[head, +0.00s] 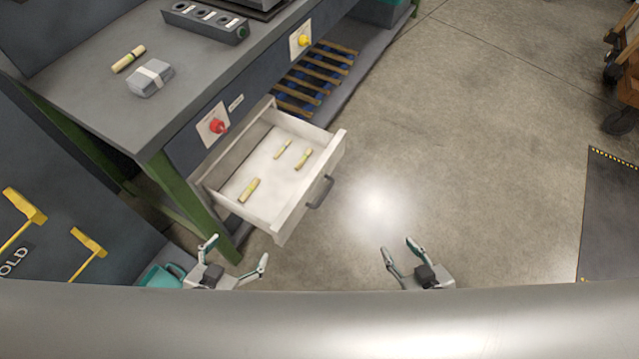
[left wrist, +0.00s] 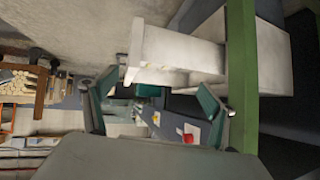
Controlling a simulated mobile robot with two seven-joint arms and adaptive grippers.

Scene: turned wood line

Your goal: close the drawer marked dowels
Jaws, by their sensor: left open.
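The white drawer (head: 262,205) is pulled well out from under the workbench and holds several short wooden dowels (head: 249,190). A dark handle (head: 320,191) sits on its front face. A small label (head: 236,102) is on the bench front above it, too small to read. My left gripper (head: 236,256) is open and empty, below the drawer's near corner in the head view. The drawer also shows in the left wrist view (left wrist: 180,52), beyond the open fingers. My right gripper (head: 401,251) is open and empty over the floor, right of the drawer and apart from it.
The workbench (head: 85,95) has green legs (head: 185,190) close to the drawer and my left gripper. A red button (head: 217,126) and a yellow button (head: 303,40) are on its front. A slatted shelf (head: 318,75) lies behind the drawer.

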